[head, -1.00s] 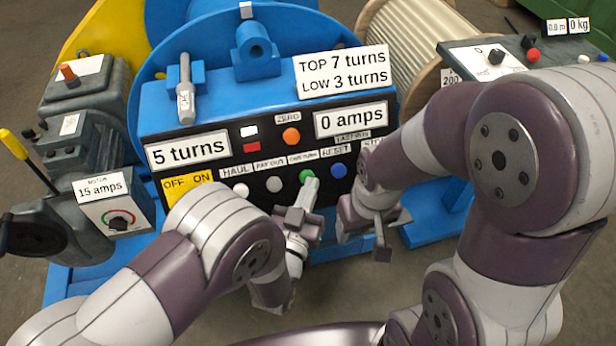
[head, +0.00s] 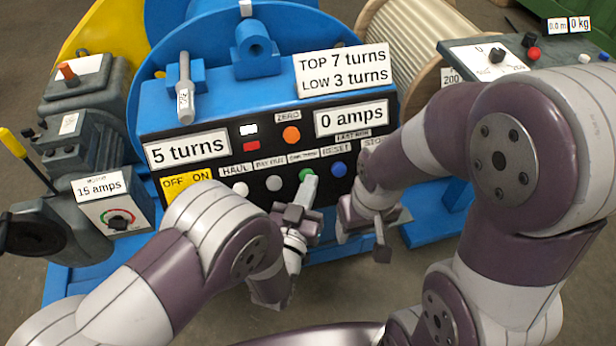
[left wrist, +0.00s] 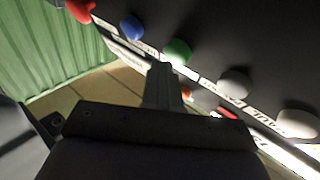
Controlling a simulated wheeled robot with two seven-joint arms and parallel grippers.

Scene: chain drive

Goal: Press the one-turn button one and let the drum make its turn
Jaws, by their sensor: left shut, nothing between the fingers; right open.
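The green one-turn button (head: 306,174) sits on the black front panel, below a label that seems to read ONE TURN. It also shows in the left wrist view (left wrist: 177,52). My left gripper (head: 311,186) is shut and empty, its tips at the green button; I cannot tell whether they touch it. In the left wrist view the closed fingers (left wrist: 163,80) point at the button. The blue drum (head: 165,85) stands behind the panel. The turns display (head: 188,150) reads 5 turns and the amps display (head: 351,118) reads 0 amps.
White buttons (head: 240,188) and a blue button (head: 338,169) flank the green one. An orange button (head: 291,135) is above. A sign (head: 342,70) reads TOP 7 turns, LOW 3 turns. A motor box (head: 115,205) stands left, a rope reel (head: 425,45) behind right.

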